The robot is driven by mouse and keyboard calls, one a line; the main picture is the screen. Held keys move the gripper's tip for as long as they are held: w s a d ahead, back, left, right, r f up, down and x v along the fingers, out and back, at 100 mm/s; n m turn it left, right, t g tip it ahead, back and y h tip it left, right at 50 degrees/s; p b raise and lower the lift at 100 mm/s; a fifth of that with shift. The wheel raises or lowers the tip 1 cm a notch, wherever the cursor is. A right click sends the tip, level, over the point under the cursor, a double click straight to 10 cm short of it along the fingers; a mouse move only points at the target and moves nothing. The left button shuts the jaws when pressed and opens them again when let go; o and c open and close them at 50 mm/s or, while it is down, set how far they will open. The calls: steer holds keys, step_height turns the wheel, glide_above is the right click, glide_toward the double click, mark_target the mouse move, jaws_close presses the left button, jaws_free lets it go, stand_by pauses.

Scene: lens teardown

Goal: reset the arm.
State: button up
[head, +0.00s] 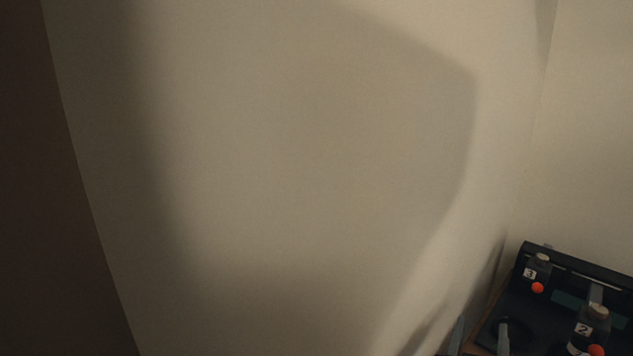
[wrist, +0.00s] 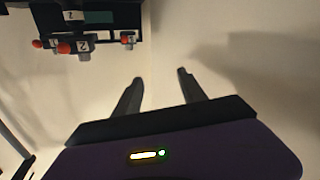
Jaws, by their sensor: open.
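My gripper (wrist: 160,75) shows in the wrist view with its two dark fingers spread apart and nothing between them. Beyond the fingertips is only a plain pale surface.
A dark station (head: 560,290) with tags numbered 2 and 3 and orange balls stands at the lower right of the head view. It also shows at the top left of the wrist view (wrist: 108,6), apart from my fingers. A pale wall (head: 590,140) rises behind it.

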steer(key=s+a+f+n+t+y+p, duration=0.1)
steer(key=s+a+f+n+t+y, duration=0.1)
steer(key=s+a+f+n+y, duration=0.25)
steer(key=s+a+f+n+t+y+p, duration=0.1)
steer(key=s+a+n+y+p, duration=0.15)
steer(key=s+a+y, duration=0.4)
steer(key=s+r+m+g+p, duration=0.2)
steer(key=s+p, duration=0.1)
steer(key=s, duration=2.1)
steer(key=shift+s+g, duration=0.3)
steer(key=shift+s, duration=0.1)
steer(key=shift+d, duration=0.1)
